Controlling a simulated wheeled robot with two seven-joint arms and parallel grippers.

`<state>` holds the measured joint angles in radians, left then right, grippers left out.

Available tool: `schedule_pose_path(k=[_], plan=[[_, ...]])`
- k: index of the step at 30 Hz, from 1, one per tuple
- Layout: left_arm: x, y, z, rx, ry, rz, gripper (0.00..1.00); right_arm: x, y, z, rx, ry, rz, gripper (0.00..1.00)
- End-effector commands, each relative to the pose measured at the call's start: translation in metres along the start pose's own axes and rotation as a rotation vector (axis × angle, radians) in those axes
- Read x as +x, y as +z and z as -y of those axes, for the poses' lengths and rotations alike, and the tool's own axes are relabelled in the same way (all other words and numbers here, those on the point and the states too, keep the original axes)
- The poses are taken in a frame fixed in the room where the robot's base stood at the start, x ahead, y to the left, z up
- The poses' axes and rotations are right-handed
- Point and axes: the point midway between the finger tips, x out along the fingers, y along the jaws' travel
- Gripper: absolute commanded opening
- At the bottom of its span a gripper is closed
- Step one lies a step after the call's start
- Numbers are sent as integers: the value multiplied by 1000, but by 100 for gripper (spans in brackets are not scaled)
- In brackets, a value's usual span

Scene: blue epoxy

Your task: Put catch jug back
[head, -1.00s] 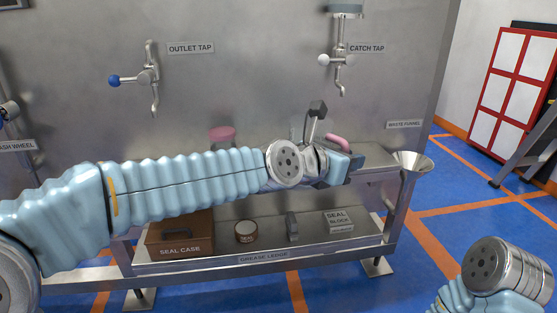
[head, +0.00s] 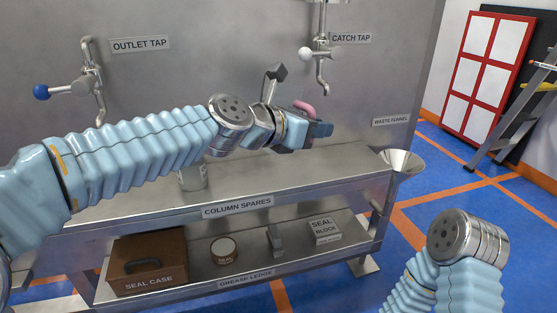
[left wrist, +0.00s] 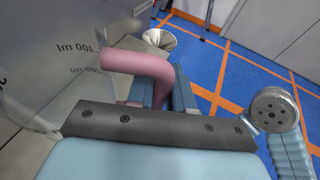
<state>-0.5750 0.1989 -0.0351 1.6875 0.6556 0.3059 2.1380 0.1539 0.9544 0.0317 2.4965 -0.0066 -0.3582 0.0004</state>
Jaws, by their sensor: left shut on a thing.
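My left gripper (head: 318,130) is shut on the pink handle (head: 304,107) of the catch jug, above the right part of the upper ledge. In the left wrist view the pink handle (left wrist: 138,66) rises between the fingers, and a clear jug wall (left wrist: 85,72) with printed marks shows to its left. In the head view the jug's body is mostly hidden behind my gripper and wrist. The catch tap (head: 320,55), with a white knob, is on the steel wall above my gripper. My right arm shows at the lower right, but its gripper does not.
The column spares ledge (head: 330,192) is clear on its right. A pale container (head: 192,178) stands partly behind my left arm. The waste funnel (head: 402,161) sits at the ledge's right end. Below are the seal case (head: 148,262), a round tin (head: 223,250) and the seal block (head: 325,230).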

Motion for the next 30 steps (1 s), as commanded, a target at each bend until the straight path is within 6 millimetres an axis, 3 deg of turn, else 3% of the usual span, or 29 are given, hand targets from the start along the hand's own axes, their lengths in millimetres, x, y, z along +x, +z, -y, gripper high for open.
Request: schedule_pose_path(k=[1,3,9,14,21,30], plan=[[-2,-8,-18,-8,8,-2,0,0,0,0,0,0,0,96],[-3,-20,-35,-8,6,-2,0,0,0,0,0,0,0,96],[3,-59,-59,-2,1,0,0,15,0,-6,2,1,-1,96],[3,-68,-68,1,1,1,0,20,0,-8,3,2,-2,96],[12,-102,-74,2,0,1,0,40,0,-17,6,4,-4,96],[12,-102,-74,2,0,2,0,38,0,-17,6,4,-5,96]])
